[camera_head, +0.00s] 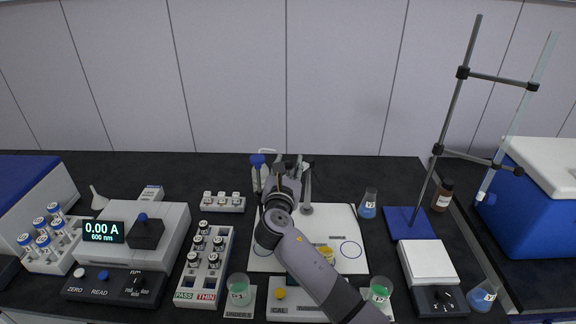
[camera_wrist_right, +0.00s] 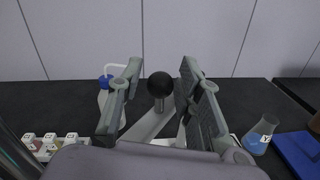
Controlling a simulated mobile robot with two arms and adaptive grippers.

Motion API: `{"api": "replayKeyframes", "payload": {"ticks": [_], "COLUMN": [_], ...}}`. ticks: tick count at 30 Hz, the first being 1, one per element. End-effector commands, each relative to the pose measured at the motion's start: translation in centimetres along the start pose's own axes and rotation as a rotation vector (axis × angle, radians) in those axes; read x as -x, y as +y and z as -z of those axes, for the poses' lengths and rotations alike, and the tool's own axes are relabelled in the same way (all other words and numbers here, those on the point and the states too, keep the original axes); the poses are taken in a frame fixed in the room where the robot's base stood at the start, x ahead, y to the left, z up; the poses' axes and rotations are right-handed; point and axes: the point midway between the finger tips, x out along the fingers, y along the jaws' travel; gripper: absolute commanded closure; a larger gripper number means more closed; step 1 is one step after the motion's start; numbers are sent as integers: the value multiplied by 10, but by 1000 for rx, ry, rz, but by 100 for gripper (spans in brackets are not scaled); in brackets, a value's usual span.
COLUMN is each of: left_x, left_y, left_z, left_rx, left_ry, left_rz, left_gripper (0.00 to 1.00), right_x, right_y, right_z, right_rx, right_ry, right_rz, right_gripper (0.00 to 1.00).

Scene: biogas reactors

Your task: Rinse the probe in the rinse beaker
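My right gripper (camera_head: 286,165) reaches over the white mat (camera_head: 338,221) toward its back edge. In the wrist view the two fingers (camera_wrist_right: 160,66) stand apart, with a black ball (camera_wrist_right: 160,85) on a short metal rod showing between them. I cannot tell whether the ball is the top of the probe or of a stand; no finger visibly touches it. A thin grey post (camera_head: 308,187) on a round foot stands just right of the gripper. I cannot pick out the rinse beaker for certain; my right arm covers the mat's middle. My left gripper is not in view.
A blue-capped wash bottle (camera_head: 257,166) stands left of the gripper. A blue flask (camera_head: 368,205) stands right of the mat. Beakers with green liquid (camera_head: 238,291) (camera_head: 380,290) stand in front. A tall blue-based stand (camera_head: 408,224) is at right. The spectrophotometer (camera_head: 170,232) is at left.

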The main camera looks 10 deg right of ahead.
Motion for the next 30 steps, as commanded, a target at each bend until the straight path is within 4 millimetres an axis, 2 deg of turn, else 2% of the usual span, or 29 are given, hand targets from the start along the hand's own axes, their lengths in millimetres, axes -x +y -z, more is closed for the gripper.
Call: {"api": "replayKeyframes", "payload": {"ticks": [3, 14, 17, 24, 30], "left_x": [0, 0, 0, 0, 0], "left_y": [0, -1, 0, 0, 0], "left_z": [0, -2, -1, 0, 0], "left_rx": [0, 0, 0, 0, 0], "left_ry": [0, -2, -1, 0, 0], "left_rz": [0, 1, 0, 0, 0], "left_gripper": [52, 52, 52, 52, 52], "right_x": [0, 6, 19, 70, 105], "right_y": [0, 0, 0, 0, 0], "right_z": [0, 1, 2, 1, 1], "right_rx": [0, 0, 1, -2, -1], "right_ry": [0, 1, 2, 3, 2], "right_rz": [0, -1, -2, -3, -1], "right_gripper": [59, 59, 59, 59, 59]}}
